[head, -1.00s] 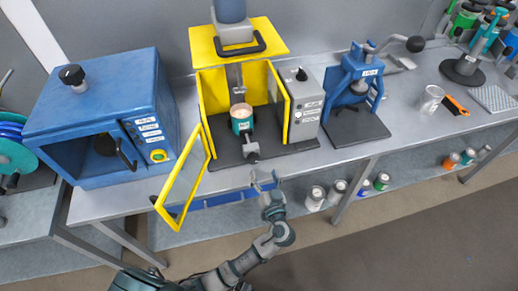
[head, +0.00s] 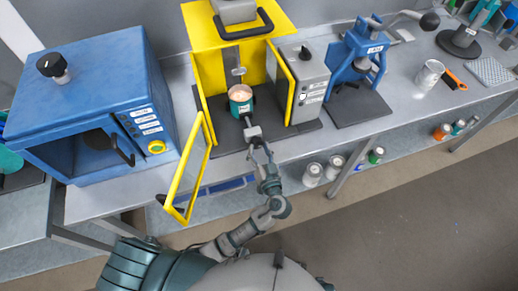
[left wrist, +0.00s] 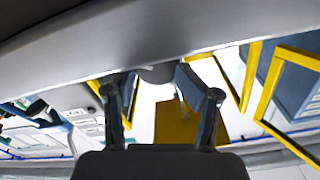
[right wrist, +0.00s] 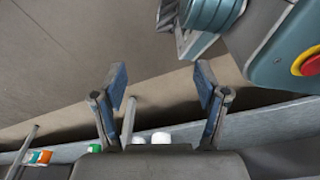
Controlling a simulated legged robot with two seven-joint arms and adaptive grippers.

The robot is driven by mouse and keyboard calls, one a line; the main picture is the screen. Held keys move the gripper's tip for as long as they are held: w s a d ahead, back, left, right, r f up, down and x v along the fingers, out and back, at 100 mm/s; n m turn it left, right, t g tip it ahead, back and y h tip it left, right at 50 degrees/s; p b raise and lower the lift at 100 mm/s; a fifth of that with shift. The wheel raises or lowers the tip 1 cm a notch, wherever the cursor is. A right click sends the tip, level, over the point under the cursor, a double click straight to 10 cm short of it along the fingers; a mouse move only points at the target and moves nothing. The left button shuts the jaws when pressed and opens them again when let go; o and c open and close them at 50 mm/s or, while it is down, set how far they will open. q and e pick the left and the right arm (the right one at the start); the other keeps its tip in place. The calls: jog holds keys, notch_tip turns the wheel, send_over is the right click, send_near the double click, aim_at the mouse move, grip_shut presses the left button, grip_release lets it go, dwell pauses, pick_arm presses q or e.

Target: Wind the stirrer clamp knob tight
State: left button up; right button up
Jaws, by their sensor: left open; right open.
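The stirrer stands in a yellow-framed cabinet (head: 203,75) with its door (head: 188,172) swung open. A teal cup (head: 241,108) with pale contents sits inside, under the stirrer shaft (head: 238,76). A grey knob (head: 252,132) sticks out on a short rod in front of the cup, toward the bench edge. My left gripper (head: 260,149) is open just in front of this knob, its fingers close to it; I cannot tell whether they touch. In the left wrist view the open fingers (left wrist: 160,88) flank a grey rounded part. My right gripper (right wrist: 160,85) is open and empty, over the floor.
A blue oven (head: 90,95) stands left of the cabinet. A grey control box (head: 305,82) and a blue press (head: 357,65) stand to the right. A metal can (head: 430,73) is further right. White jars (head: 312,174) stand on the shelf below. The open door hangs left of my left arm.

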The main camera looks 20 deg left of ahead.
pick_arm(q)
jog(key=shift+o, duration=0.3)
jog(key=shift+a+f, duration=0.3)
jog(key=shift+a, duration=0.25)
jog(key=shift+o, duration=0.2)
jog(key=shift+w+f+y, duration=0.1)
jog(key=shift+w+y, duration=0.05)
jog(key=shift+y, duration=0.15)
jog(key=shift+d, duration=0.55)
jog(key=shift+c, duration=0.5)
jog(key=shift+r, duration=0.2)
pick_arm(e)
jog(key=shift+w+d, duration=0.1)
jog(key=shift+d, duration=0.1)
pick_arm(q)
jog(key=shift+r+m, duration=0.1)
jog(key=shift+m, duration=0.3)
jog(key=shift+r+m+p, duration=0.1)
jog(key=shift+m+p, duration=0.7)
jog(key=shift+m, duration=0.8)
pick_arm(e)
jog(key=s, duration=0.1)
jog(key=s+f, duration=0.2)
jog(key=shift+s, duration=0.4)
